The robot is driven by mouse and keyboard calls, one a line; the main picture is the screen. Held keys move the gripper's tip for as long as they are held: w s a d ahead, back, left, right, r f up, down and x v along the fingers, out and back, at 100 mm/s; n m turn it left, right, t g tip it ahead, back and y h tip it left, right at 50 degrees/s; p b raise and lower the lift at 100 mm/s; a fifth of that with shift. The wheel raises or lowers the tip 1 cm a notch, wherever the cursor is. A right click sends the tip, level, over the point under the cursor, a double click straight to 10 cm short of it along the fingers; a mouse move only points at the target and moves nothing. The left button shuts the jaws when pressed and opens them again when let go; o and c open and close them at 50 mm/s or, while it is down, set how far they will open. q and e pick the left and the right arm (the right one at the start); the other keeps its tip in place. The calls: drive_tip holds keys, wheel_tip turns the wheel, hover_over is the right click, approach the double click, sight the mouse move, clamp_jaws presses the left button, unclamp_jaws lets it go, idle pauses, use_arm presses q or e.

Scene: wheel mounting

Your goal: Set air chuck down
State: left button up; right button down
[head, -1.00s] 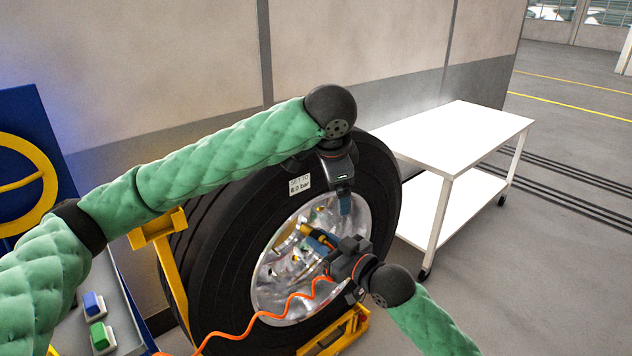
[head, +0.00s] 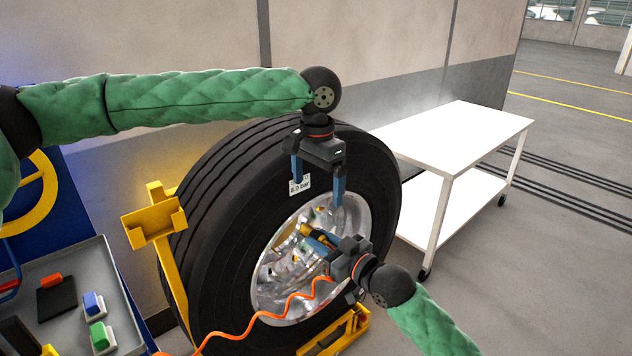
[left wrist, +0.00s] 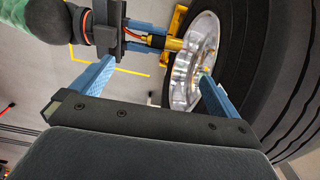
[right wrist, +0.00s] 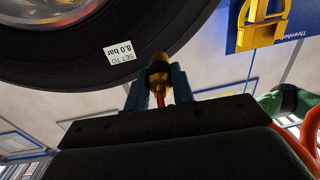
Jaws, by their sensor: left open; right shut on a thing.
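The air chuck (head: 310,232) is a yellow and black tool with an orange hose (head: 262,318). My right gripper (head: 326,241) is shut on it in front of the wheel's shiny rim. In the right wrist view the chuck (right wrist: 159,70) stands between the blue fingers, brass tip outward. It also shows in the left wrist view (left wrist: 160,42). My left gripper (head: 318,190) is open and empty in front of the upper tyre, apart from the chuck. The big black tyre (head: 222,215) stands upright. Whether the chuck touches the rim is unclear.
A yellow bracket (head: 153,222) stands left of the tyre. A grey tray (head: 62,268) at lower left holds a blue block (head: 93,303), a green block (head: 99,335) and a dark item with an orange part (head: 55,297). A white table (head: 455,138) stands right.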

sight(316, 231)
use_arm(q)
drive_tip(key=shift+w+a+f, duration=0.1)
drive_tip(key=shift+f, duration=5.9)
drive_tip(key=c, duration=1.1)
use_arm(e)
drive_tip(key=c, duration=1.1)
unclamp_jaws()
